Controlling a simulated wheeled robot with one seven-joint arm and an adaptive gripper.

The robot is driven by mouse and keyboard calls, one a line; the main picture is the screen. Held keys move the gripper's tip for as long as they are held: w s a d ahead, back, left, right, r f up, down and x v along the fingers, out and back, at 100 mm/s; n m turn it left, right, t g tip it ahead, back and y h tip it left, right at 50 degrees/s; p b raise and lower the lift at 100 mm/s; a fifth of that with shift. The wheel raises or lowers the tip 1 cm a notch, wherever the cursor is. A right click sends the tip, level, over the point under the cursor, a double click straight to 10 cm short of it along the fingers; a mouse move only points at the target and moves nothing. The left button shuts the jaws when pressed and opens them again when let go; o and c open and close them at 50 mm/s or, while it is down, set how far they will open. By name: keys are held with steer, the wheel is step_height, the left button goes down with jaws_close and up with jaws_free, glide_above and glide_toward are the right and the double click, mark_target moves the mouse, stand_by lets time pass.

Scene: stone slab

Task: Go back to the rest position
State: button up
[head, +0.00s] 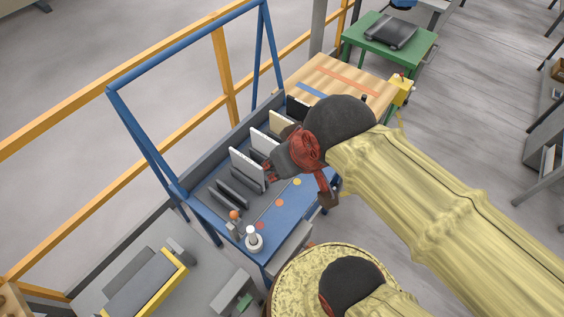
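My arm, in a yellow cover, reaches in from the right in the head view. My gripper (269,174), dark with red parts, is over the blue table (262,222) at the right edge of an upright white slab (245,167). It overlaps the slab's edge in the picture, and I cannot tell whether it touches or holds it. The fingertips are small and partly hidden, so their opening does not show. More upright slabs, white (263,141), cream (281,124) and black (297,108), stand in a row behind, partly covered by my gripper and wrist.
A blue frame (150,150) rises over the table's left side, with a yellow railing (227,75) beyond. Dark empty slots (232,193), an orange knob (235,214) and a white post (253,238) are at the table's front. A wooden-topped table (335,82) adjoins behind.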

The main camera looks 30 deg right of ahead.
steer(key=shift+f, duration=0.1)
step_height(320, 180, down, 8)
steer(key=b, duration=0.8)
steer(key=shift+f+b, duration=0.25)
steer(key=shift+b, duration=0.15)
steer(key=shift+w, duration=0.1)
steer(key=shift+c, duration=0.4)
